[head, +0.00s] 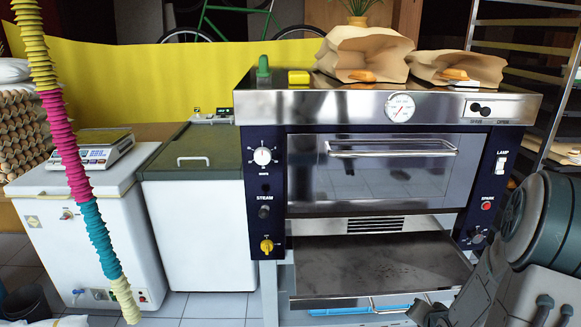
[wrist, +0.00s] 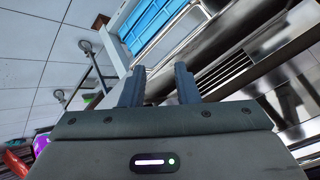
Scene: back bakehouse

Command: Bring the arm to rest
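My gripper (wrist: 160,78) shows in the wrist view with its two dark fingers apart and nothing between them. It points toward the underside of the oven, low down, and the view is tilted. In the head view my arm comes in at the lower right, in front of the oven's right side. The gripper end is at the bottom edge there, and its fingers cannot be made out. The oven (head: 267,185) stands in the middle with its glass door closed. A dark tray or drawer (head: 380,267) sticks out below the door.
Paper bags (head: 364,52) with bread rolls and a yellow block (head: 299,77) stand on the oven. White chest freezers (head: 205,215) are at the left, one carrying a scale (head: 95,156). A blue crate (wrist: 165,32) lies under the oven. Tiled floor (wrist: 40,60) shows beside it.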

